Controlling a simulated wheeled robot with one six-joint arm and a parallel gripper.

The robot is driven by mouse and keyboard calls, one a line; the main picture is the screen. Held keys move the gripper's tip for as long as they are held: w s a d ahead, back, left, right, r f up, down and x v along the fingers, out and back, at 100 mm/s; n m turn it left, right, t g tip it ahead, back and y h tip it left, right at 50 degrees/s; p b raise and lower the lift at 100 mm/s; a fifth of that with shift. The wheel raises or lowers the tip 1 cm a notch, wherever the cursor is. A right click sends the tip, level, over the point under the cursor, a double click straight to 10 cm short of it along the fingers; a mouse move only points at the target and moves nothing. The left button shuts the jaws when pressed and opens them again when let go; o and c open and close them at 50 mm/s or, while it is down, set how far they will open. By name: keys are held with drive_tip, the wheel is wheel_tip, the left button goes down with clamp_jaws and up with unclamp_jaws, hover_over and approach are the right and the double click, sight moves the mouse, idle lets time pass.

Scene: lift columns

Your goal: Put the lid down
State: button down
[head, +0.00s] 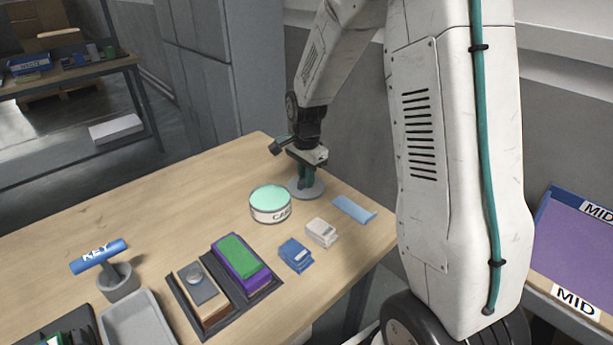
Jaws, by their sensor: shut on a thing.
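My gripper (304,178) points down near the far right part of the wooden table and is shut on the lid (312,191). The lid is a flat grey disc, level, at or just above the tabletop; I cannot tell whether it touches. The gripper hides the grip on it. A round white tin (271,213) with a mint-green top and partly visible lettering "CA" stands just left of and in front of the lid.
On the wooden table (170,200) are a light blue cloth-like piece (354,209), a white block (321,232), a blue block (296,255), a dark two-part tray (232,308), a blue KEY-labelled handle (98,257) in a grey cup (119,283) and a grey tray (140,320). The table's far left is clear.

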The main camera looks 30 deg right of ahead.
drive_tip(key=c, duration=1.4)
unclamp_jaws()
drive_tip(key=shift+f, duration=0.15)
wheel_tip(320, 180, up, 11)
drive_tip(key=s+a+r+n, duration=0.3)
drive_tip(key=s+r, duration=0.3)
drive_tip(key=s+a+r+n, duration=0.1)
drive_tip(key=s+a+n, duration=0.2)
drive_tip(key=s, duration=0.9)
drive_tip(key=s+a+r+n+t, duration=0.1)
drive_tip(key=s+a+r+n, duration=0.1)
drive_tip(key=s+n, duration=0.7)
drive_tip(key=s+a, duration=0.1)
drive_tip(key=s, duration=0.2)
drive_tip(key=shift+s+n, duration=0.15)
drive_tip(key=shift+n, duration=0.25)
